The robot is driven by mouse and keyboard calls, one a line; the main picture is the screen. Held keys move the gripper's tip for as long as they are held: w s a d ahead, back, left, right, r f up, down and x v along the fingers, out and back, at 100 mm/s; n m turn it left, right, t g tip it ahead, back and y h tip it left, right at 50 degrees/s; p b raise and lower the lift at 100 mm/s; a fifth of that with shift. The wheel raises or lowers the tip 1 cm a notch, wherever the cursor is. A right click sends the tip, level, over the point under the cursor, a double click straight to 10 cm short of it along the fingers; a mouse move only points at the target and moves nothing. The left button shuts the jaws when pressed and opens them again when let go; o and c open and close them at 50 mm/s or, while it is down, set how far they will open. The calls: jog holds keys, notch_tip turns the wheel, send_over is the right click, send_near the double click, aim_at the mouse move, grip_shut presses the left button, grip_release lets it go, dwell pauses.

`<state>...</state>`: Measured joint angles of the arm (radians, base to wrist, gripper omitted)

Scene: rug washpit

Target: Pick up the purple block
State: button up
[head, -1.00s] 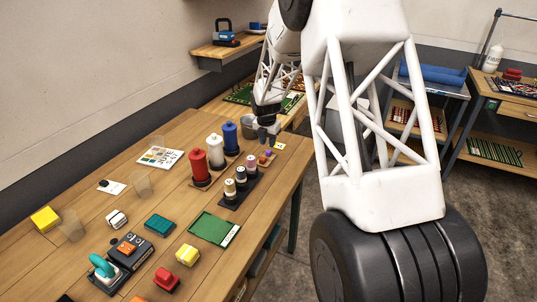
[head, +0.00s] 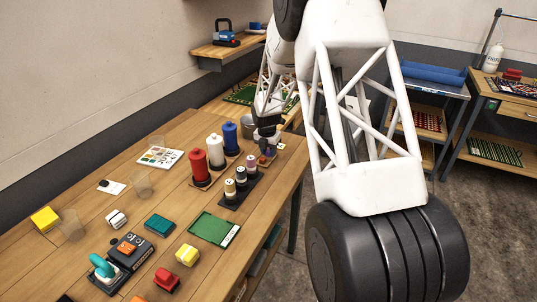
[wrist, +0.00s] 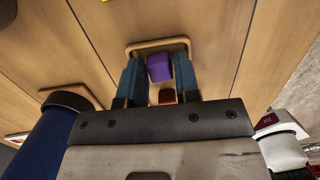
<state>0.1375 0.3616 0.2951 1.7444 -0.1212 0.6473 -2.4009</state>
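The purple block (wrist: 159,68) sits in a shallow wooden tray (wrist: 158,42) and looks slightly turned in the wrist view. My gripper (wrist: 158,64) is open, with one blue finger on each side of the purple block. The gaps to the fingers look narrow, and I cannot tell whether either finger touches it. A red block (wrist: 167,96) lies close by, nearer the gripper's palm. In the head view, my gripper (head: 268,147) is low over the tray at the workbench's far right end and hides much of the tray and blocks.
Red (head: 199,165), white (head: 216,152) and blue (head: 231,139) bottles stand left of my gripper. A dark rack (head: 238,190) of small spools is in front. A grey pot (head: 249,128) stands behind. The wooden bench (head: 270,200) is clear toward its right edge.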

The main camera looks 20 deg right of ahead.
dwell(0.5)
grip_shut()
jog(key=shift+r, duration=0.85)
notch_tip(320, 180, up, 2)
jog(key=shift+s, duration=0.1)
jog(key=s, duration=0.5)
jog(key=s+a, duration=0.1)
jog(key=s, duration=0.4)
jog(key=s+a+r, duration=0.1)
jog(key=s, duration=0.4)
jog(key=shift+s+a+r, duration=0.1)
jog(key=shift+s+a, duration=0.1)
jog(key=shift+s, duration=0.1)
